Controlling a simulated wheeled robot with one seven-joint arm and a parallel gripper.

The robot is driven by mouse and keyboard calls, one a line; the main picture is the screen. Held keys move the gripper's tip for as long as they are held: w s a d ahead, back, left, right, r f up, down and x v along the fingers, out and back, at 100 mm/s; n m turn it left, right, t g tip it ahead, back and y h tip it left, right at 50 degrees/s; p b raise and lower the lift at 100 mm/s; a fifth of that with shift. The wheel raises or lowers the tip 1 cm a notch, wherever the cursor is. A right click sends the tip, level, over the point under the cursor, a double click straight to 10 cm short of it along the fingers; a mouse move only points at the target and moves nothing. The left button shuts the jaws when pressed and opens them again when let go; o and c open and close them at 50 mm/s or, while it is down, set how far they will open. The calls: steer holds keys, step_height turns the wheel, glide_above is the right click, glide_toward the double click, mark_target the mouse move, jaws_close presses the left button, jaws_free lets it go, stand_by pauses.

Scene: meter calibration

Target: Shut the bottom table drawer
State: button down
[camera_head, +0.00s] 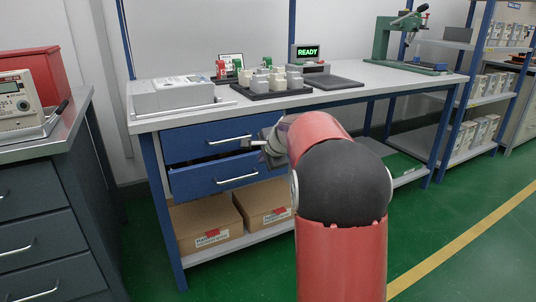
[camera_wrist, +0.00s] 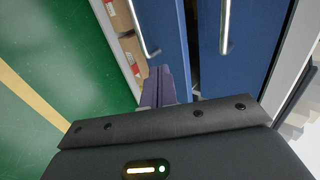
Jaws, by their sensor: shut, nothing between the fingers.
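The bottom table drawer (camera_head: 195,181) is a blue front with a silver handle, under the workbench. It stands out a little from the frame, with a dark gap above its front. In the wrist view the bottom drawer (camera_wrist: 168,30) is the left blue panel, with its handle at its left side. The closed-looking top drawer (camera_head: 190,143) sits above it and is the right panel in the wrist view (camera_wrist: 255,50). My gripper (camera_head: 256,144) is shut and empty, near the right part of the drawers. In the wrist view its fingertips (camera_wrist: 160,72) overlap the bottom drawer front; contact cannot be told.
Two cardboard boxes (camera_head: 207,226) stand on the shelf below the drawers. The workbench top (camera_head: 345,92) carries trays and instruments. A grey cabinet (camera_head: 40,220) stands at the left. Green floor (camera_head: 450,215) is free at the right.

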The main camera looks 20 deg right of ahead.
mark_target(250, 153)
steer(key=w, duration=0.1)
steer(key=w+f, duration=0.1)
steer(key=w, duration=0.1)
steer(key=w+f, duration=0.1)
steer(key=w, duration=0.1)
steer(key=shift+w+a+p, duration=0.1)
steer(key=shift+p, duration=0.2)
steer(key=shift+w+f, duration=0.1)
steer(key=shift+w, duration=0.45)
steer(key=shift+w, duration=0.1)
steer(key=shift+w+r+p, duration=0.25)
steer(key=shift+w+p, duration=0.6)
steer(key=shift+p, duration=0.25)
steer(key=shift+w+f, duration=0.2)
steer(key=shift+w, duration=0.15)
steer(key=shift+s, duration=0.1)
